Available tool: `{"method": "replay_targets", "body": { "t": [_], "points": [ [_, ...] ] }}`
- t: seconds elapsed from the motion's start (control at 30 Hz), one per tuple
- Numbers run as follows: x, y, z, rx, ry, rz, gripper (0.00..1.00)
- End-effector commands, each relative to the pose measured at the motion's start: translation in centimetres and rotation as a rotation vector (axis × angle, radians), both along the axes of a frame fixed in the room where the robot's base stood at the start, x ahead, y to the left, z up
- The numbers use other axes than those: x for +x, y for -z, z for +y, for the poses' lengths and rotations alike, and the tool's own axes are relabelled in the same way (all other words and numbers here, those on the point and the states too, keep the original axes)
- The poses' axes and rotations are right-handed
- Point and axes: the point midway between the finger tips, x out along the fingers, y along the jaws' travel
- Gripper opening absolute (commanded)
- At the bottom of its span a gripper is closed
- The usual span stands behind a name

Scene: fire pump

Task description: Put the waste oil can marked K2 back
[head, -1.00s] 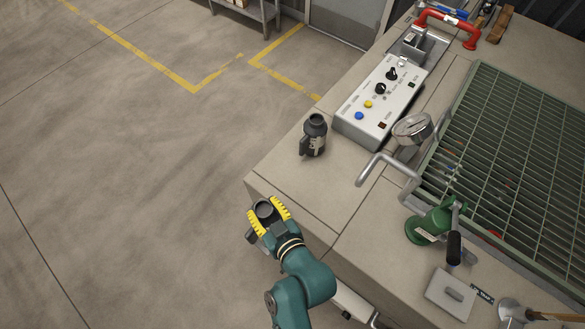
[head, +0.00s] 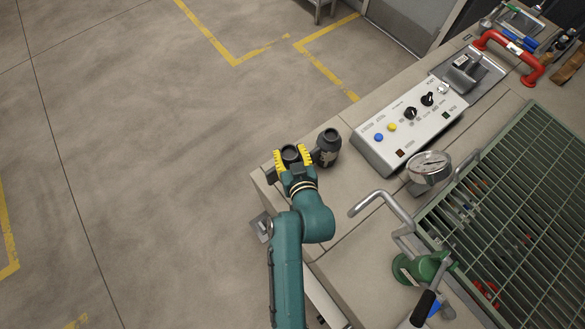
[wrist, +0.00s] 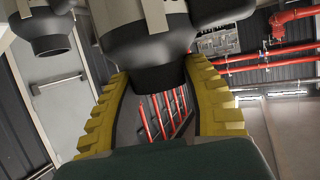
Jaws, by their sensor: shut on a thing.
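My gripper (head: 293,157) has its yellow ribbed fingers shut around a dark grey can (head: 290,153) with a round open neck. The held can is at the near left corner of the bench (head: 345,213); its height above the top is hard to tell. A second, similar dark can (head: 328,142) with a pale label stands upright on the bench just right of the held one. In the wrist view, which looks inverted, the held can (wrist: 145,58) is between the fingers and the other can (wrist: 47,25) is at upper left. I cannot read either label.
A control box (head: 408,125) with knobs and buttons stands right of the cans. A pressure gauge (head: 430,166), a bent grey pipe handle (head: 380,202) and a green grating (head: 510,220) lie further right. Open floor is to the left.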

Motion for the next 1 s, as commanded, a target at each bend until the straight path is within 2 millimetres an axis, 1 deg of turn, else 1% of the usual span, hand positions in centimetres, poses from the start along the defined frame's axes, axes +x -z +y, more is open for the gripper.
{"method": "replay_targets", "body": {
  "t": [0.1, 0.27, 0.47, 0.73, 0.83, 0.87, 0.9, 0.97, 1.0],
  "points": [
    [0.2, 1.8, -0.1, 0.000, 0.002, -0.011, 0.07],
    [0.3, 3.1, -0.1, -0.001, 0.002, -0.015, 0.07],
    [0.2, 6.1, -0.1, -0.001, 0.002, -0.012, 0.07],
    [0.3, 6.3, -0.1, -0.001, 0.003, -0.016, 0.07],
    [0.3, 6.7, -0.1, -0.001, 0.002, -0.015, 0.07],
    [0.0, 7.1, 0.0, -0.001, 0.001, -0.003, 0.51],
    [0.0, 7.1, 0.0, -0.001, 0.001, -0.003, 0.59],
    [0.0, 7.1, 0.0, -0.001, 0.001, -0.002, 0.70],
    [0.0, 7.1, 0.0, -0.002, 0.000, -0.002, 0.70]
  ]
}}
